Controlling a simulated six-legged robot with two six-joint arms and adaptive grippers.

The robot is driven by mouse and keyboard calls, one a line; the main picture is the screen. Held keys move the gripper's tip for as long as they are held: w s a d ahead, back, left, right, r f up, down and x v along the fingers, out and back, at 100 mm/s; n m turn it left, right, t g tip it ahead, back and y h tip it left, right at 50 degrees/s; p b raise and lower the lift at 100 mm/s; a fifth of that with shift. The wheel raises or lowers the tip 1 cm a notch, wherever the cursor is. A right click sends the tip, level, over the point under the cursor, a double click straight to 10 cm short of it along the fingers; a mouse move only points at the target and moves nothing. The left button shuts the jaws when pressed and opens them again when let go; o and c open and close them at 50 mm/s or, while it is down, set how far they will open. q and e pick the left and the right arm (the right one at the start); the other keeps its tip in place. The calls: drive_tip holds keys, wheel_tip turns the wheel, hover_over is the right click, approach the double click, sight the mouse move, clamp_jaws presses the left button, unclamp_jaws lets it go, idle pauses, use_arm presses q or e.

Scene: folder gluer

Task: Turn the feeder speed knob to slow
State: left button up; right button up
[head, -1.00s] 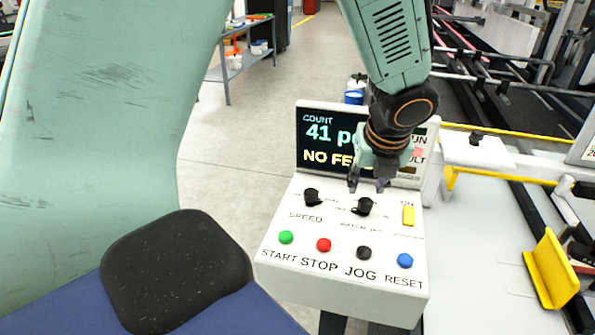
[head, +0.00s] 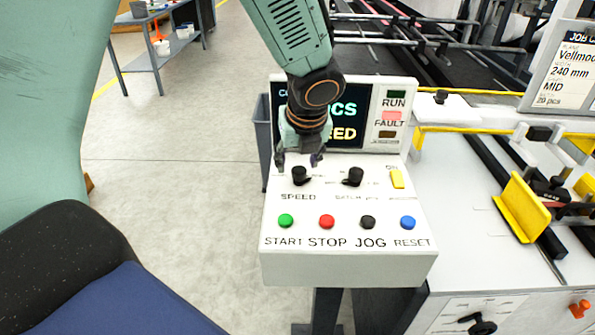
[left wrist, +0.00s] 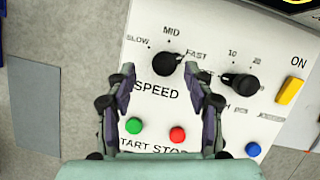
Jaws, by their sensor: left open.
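The black feeder speed knob (head: 299,176) is at the upper left of the white sloped control panel (head: 349,266), above the word SPEED. In the left wrist view the speed knob (left wrist: 166,64) has SLOW at its upper left, MID above and FAST at its right; its pointer appears turned toward FAST. My left gripper (head: 298,160) hangs over this knob, open. In the left wrist view its fingertips (left wrist: 160,75) are on either side of the knob, apart from it; I cannot tell the exact height. My right gripper is not in view.
A second black knob (head: 353,177) and a yellow switch (head: 397,179) are to the right. Green, red, black and blue buttons line the front. The display (head: 345,115) stands close behind my gripper. A yellow guide (head: 522,207) is on the machine at right.

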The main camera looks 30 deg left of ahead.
sight(301, 169)
use_arm(q)
drive_tip(key=f, duration=0.1)
drive_tip(key=w+f, duration=0.1)
drive_tip(key=shift+w+a+f+b, duration=0.3)
drive_tip(key=shift+a+f+b, duration=0.05)
drive_tip(key=shift+f, duration=0.05)
drive_tip(key=shift+s+d, duration=0.1)
drive_tip(key=shift+d, duration=0.15)
drive_tip(key=shift+s+d+r, duration=0.35)
drive_tip(key=shift+s, duration=0.25)
drive_tip(key=shift+a, duration=0.15)
drive_tip(key=shift+w+a+f, duration=0.4)
drive_tip(key=shift+w+f, duration=0.05)
drive_tip(key=shift+w, duration=0.15)
drive_tip(key=shift+c, duration=0.8)
drive_tip(key=shift+w+f, duration=0.1)
drive_tip(key=shift+w, duration=0.1)
drive_tip(key=shift+c, duration=0.8)
drive_tip(key=shift+s+d, duration=0.1)
drive_tip(key=shift+d, duration=0.1)
drive_tip(key=shift+c, duration=0.7)
drive_tip(key=shift+s+d+r, duration=0.15)
drive_tip(key=shift+s+r, duration=0.3)
drive_tip(key=shift+s, duration=0.05)
drive_tip(key=c, duration=0.3)
drive_tip(key=shift+c, duration=0.7)
drive_tip(key=shift+w+f, duration=0.1)
clamp_jaws()
